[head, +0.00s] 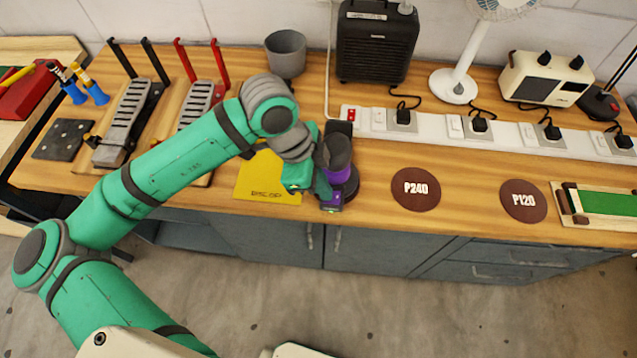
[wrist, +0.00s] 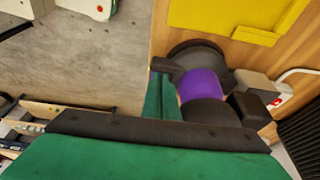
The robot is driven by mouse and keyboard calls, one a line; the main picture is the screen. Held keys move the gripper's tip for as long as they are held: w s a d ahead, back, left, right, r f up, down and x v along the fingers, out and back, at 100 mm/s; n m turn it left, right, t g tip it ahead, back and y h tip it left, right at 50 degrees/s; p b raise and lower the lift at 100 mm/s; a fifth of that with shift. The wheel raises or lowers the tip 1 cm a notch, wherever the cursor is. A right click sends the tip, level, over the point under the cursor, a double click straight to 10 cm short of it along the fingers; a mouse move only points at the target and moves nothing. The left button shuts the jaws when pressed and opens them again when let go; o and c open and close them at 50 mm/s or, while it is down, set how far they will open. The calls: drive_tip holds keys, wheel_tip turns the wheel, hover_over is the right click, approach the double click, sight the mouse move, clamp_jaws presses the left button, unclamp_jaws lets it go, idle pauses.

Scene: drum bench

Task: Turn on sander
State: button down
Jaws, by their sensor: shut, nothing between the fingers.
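The sander (head: 341,174), dark grey with purple parts, stands on the wooden bench just left of the P240 disc. In the wrist view the sander (wrist: 201,84) shows its purple band between dark round parts. My gripper (head: 312,184) is at the sander's left side, shut and empty. In the wrist view my green gripper (wrist: 160,98) lies close against the sander's left side; I cannot tell whether they touch. The sander's switch cannot be made out, and my wrist hides part of its body.
A yellow sheet (head: 266,180) lies left of the sander. The P240 disc (head: 416,189) and P120 disc (head: 523,201) lie to its right. A white power strip (head: 505,137) with a red switch (head: 351,114) runs behind. A black heater (head: 376,45) stands further back.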

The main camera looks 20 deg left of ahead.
drive_tip(key=shift+d, duration=0.1)
drive_tip(key=shift+w+d+r, duration=0.15)
drive_tip(key=shift+d+r, duration=0.15)
drive_tip(key=shift+d, duration=0.3)
drive_tip(key=shift+r, duration=0.25)
drive_tip(key=v, duration=0.3)
drive_tip(key=shift+w+d+r, duration=0.15)
drive_tip(key=shift+d+r, duration=0.05)
drive_tip(key=shift+r, duration=0.3)
drive_tip(key=a+v, duration=0.1)
drive_tip(key=v, duration=0.8)
drive_tip(key=shift+s+a, duration=0.3)
drive_tip(key=shift+a, duration=0.05)
drive_tip(key=shift+w, duration=0.1)
